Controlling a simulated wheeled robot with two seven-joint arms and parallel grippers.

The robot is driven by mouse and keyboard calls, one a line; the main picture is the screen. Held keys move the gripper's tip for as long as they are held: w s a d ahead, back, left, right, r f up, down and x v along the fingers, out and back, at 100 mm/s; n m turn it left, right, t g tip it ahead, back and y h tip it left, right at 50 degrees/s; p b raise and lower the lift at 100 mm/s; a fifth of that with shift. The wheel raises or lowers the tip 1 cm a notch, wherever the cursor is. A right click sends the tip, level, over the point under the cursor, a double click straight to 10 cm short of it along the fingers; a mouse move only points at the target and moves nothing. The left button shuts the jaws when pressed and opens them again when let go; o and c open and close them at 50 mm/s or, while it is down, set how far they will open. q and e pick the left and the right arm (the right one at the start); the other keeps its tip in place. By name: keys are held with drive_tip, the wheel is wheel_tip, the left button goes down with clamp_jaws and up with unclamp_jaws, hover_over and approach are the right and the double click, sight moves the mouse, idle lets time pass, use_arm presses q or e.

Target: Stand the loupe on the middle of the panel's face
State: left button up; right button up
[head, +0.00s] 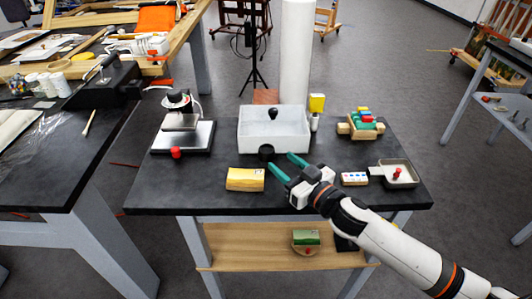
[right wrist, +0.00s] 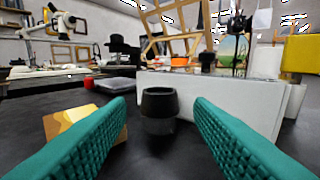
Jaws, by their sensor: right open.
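The loupe (head: 266,152) is a small, black, cup-shaped piece standing upright on the dark table, close to the front wall of the white box. In the right wrist view the loupe (right wrist: 158,110) is centred between my fingers, apart from both. The panel (head: 245,179) is a small yellow-gold slab lying on the table left of my right gripper, its face clear. It also shows in the right wrist view (right wrist: 68,120), partly hidden by the left finger. My right gripper (head: 287,166), with teal fingers, is open and empty, its fingertips pointing at the loupe. My left gripper is out of view.
The white box (head: 254,137) stands behind the loupe, with a black-knobbed thing (head: 272,114) inside. A microscope stand (head: 184,135) is at left with a red knob. At right are a rack of colored pieces (head: 360,124), a small block (head: 354,179) and a tray (head: 411,181).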

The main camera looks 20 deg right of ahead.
sight(272, 155)
drive_tip(key=shift+w+a, duration=0.25)
drive_tip(key=shift+w, duration=0.35)
drive_tip(key=x, duration=0.3)
drive_tip(key=shift+w+a+p, duration=0.15)
drive_tip(key=shift+w+p, duration=0.15)
drive_tip(key=shift+p, duration=0.05)
drive_tip(key=shift+w+a+f, duration=0.1)
drive_tip(key=shift+w+f, duration=0.05)
drive_tip(key=shift+w, duration=0.15)
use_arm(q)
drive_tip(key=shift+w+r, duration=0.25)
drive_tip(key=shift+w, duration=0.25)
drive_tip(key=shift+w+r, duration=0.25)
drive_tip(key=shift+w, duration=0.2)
use_arm(e)
drive_tip(key=shift+c, duration=0.5)
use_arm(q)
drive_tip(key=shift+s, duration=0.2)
use_arm(e)
drive_tip(key=c, duration=0.5)
